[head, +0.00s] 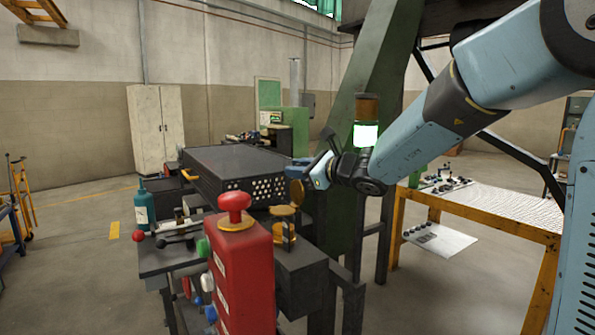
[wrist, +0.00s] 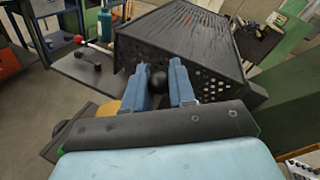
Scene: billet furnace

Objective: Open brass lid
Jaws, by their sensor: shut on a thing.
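A round brass-coloured piece (head: 285,211) sits on a dark block behind the red post. A smaller brass-coloured part (head: 297,191) stands upright just above it, directly below my gripper (head: 294,168). Whether that part is the brass lid tilted up I cannot tell for sure. In the wrist view my gripper (wrist: 161,82) has its two blue fingers on either side of a black ball knob (wrist: 158,82) and is shut on it. A brass-coloured surface (wrist: 132,93) shows beside and behind the left finger. The knob's joint to the brass is hidden by the fingers.
A dark perforated box (head: 232,168) lies just left of my gripper. A red post with a red mushroom button (head: 235,201) stands in front. A green column (head: 362,110) rises close behind. A yellow-framed table (head: 500,207) is at right.

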